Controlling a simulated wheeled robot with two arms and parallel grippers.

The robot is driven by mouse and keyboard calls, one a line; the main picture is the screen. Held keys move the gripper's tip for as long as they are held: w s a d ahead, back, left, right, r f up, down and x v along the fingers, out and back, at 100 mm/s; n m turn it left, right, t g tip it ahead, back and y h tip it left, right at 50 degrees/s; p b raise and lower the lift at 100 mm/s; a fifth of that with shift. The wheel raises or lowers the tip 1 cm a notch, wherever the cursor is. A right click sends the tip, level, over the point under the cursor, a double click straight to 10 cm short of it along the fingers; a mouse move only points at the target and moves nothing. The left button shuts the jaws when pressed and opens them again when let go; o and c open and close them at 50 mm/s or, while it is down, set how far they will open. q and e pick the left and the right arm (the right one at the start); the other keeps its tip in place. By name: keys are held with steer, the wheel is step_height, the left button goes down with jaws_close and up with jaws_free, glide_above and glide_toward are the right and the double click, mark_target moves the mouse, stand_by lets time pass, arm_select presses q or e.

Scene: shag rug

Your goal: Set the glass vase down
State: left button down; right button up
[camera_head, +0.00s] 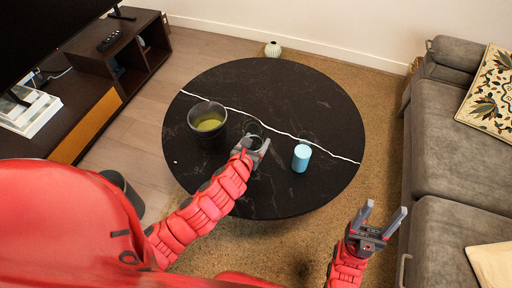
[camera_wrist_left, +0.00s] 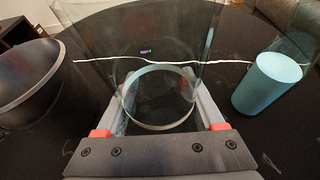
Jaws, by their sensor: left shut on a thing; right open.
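The clear glass vase (camera_head: 253,128) is at my left gripper (camera_head: 257,143), over the middle of the round black table (camera_head: 270,85). In the left wrist view the vase (camera_wrist_left: 150,45) stands between the two fingers (camera_wrist_left: 158,85), its transparent wall rising above them and a round glass edge showing between them. The left gripper is shut on it. I cannot tell whether its base touches the table top. My right gripper (camera_head: 385,208) is open and empty, off the table's front right side.
The table's far part is clear. A grey sofa (camera_head: 455,135) is at right, a TV cabinet (camera_head: 95,85) at left.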

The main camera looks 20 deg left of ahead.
arm_select(q)
steer(key=shift+f+b, duration=0.65)
steer(key=shift+f, duration=1.05)
steer(key=shift+f, duration=0.1)
steer(key=shift+f, duration=0.15)
jaws_free()
steer(key=shift+r, duration=0.35)
steer(key=p+v, duration=0.4)
steer(key=v, duration=0.7)
steer(key=shift+s, duration=0.4)
